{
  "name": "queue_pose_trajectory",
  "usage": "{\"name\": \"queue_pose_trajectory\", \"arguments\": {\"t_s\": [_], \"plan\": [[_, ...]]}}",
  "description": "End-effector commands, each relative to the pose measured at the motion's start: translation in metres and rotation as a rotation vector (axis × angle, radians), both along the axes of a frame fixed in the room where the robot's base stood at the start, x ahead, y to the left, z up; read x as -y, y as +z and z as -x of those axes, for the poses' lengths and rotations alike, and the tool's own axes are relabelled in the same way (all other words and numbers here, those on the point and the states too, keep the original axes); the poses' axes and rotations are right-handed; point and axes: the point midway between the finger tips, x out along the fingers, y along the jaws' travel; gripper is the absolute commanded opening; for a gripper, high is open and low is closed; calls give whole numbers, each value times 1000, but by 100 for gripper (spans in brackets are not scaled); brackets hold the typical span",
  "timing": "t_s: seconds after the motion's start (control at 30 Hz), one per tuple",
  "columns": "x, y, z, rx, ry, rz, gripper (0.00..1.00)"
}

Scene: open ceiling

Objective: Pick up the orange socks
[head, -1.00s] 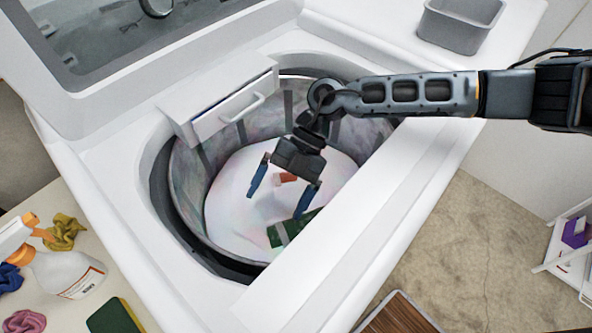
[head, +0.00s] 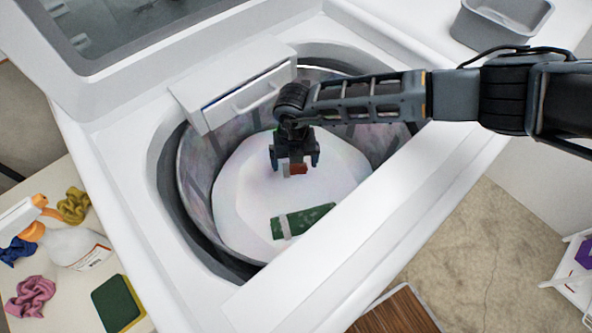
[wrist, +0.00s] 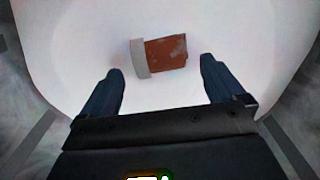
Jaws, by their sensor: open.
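The orange socks (head: 298,169) lie on the white bottom of the washer drum, partly hidden behind my gripper in the head view. In the wrist view the orange socks (wrist: 165,54) show whole, rust-orange with a grey-white band at the left end. My gripper (head: 295,165) points down inside the drum. Its fingers (wrist: 160,80) are open and empty. In the wrist view the socks lie beyond the fingertips, roughly centred between them. I cannot tell how high the fingertips are above the drum bottom.
A green item with a pale band (head: 303,221) lies nearer the drum's front. The drum wall (head: 197,190) surrounds my gripper. A dispenser drawer (head: 250,97) juts over the drum's rim. A grey bin (head: 500,22) stands at the back right. A side table (head: 75,300) holds cloths and a spray bottle.

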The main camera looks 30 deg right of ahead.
Motion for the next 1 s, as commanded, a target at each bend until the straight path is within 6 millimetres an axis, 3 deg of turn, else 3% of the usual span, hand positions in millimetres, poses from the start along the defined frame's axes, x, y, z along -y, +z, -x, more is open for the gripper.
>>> {"name": "queue_pose_trajectory", "arguments": {"t_s": [0.27,0.57,1.0], "plan": [[2,-38,1,-2,-3,-1,96],[3,-42,0,0,-1,-1,96],[3,-42,0,0,-2,-1,55]]}}
